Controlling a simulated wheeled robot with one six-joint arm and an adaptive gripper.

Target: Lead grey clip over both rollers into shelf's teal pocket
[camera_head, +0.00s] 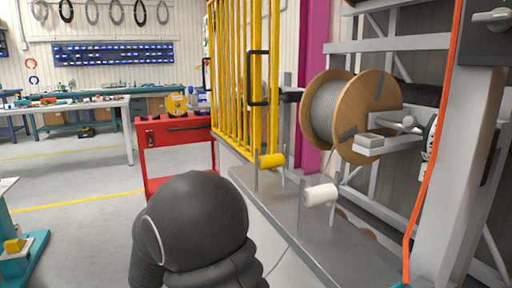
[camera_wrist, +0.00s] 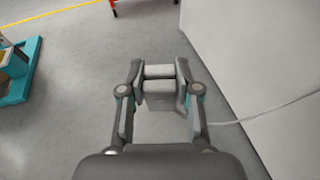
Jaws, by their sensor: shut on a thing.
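My gripper (camera_wrist: 158,88) shows in the wrist view, its two fingers shut on the grey clip (camera_wrist: 160,102) above the floor. In the head view my dark arm hides the gripper and clip. A thin pale cable (camera_wrist: 270,112) runs from beside the right finger to the right edge. The yellow roller (camera_head: 271,160) and the white roller (camera_head: 319,195) stand on posts on a grey bench. A wooden reel (camera_head: 372,92) of grey cable hangs behind them. Whether the cable lies over either roller is unclear. I cannot identify the shelf's teal pocket for sure.
A teal stand with a yellow block (camera_head: 15,245) is at the left edge; teal also shows in the wrist view (camera_wrist: 22,85). The grey bench (camera_head: 335,240) borders my right. A red cart (camera_head: 172,131) and yellow bars stand beyond. Open floor (camera_head: 75,185) lies left.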

